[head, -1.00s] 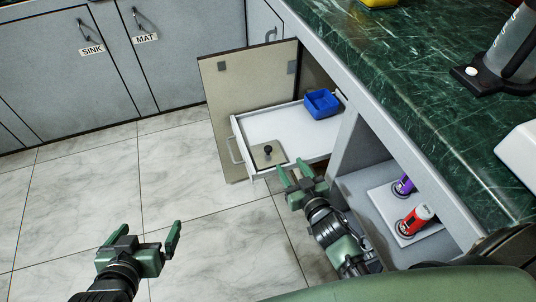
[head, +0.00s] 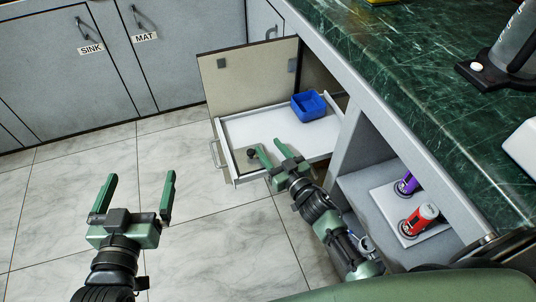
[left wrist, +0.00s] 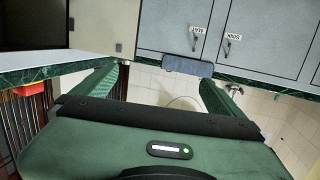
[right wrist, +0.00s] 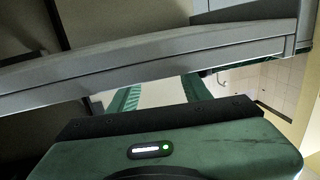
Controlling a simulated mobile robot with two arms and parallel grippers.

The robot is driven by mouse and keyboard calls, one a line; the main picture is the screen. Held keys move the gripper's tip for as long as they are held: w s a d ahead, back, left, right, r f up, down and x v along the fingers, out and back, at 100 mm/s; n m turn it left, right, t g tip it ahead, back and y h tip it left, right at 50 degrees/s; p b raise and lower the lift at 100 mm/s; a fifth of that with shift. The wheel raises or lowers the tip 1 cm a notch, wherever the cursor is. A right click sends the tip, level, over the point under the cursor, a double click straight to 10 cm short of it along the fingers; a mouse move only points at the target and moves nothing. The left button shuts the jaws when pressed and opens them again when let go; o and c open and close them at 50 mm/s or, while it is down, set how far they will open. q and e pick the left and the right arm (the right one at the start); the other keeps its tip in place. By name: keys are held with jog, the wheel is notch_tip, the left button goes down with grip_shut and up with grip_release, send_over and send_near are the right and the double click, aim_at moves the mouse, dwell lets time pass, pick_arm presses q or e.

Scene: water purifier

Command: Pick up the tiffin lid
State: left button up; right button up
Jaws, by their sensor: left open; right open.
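The tiffin lid (head: 244,164) lies at the near left corner of the open white drawer (head: 222,150). The blue tiffin box (head: 309,106) stands at the drawer's back right. My right gripper (head: 267,147) is open over the drawer's near side, its left fingertip beside the knob in the picture. I cannot tell whether it touches. My left gripper (head: 140,180) is open and empty above the floor, left of the drawer.
A beige cabinet door (head: 250,82) stands open behind the drawer. The green counter (head: 430,80) is at the right. A red bottle (head: 419,219) and a purple bottle (head: 407,184) stand in the open cabinet below. The tiled floor (head: 60,200) is clear at the left.

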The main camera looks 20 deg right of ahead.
jog(key=shift+w+a+f, duration=0.1)
jog(key=shift+w+a, duration=0.1)
jog(key=shift+w, duration=0.4)
pick_arm(q)
jog(key=shift+w+d+r+t, duration=0.1)
jog(key=shift+d+r+t, duration=0.1)
jog(key=shift+r+t, duration=0.6)
pick_arm(e)
grip_shut()
pick_arm(q)
jog(key=shift+r, duration=0.2)
pick_arm(e)
grip_release()
jog(key=shift+s, duration=0.1)
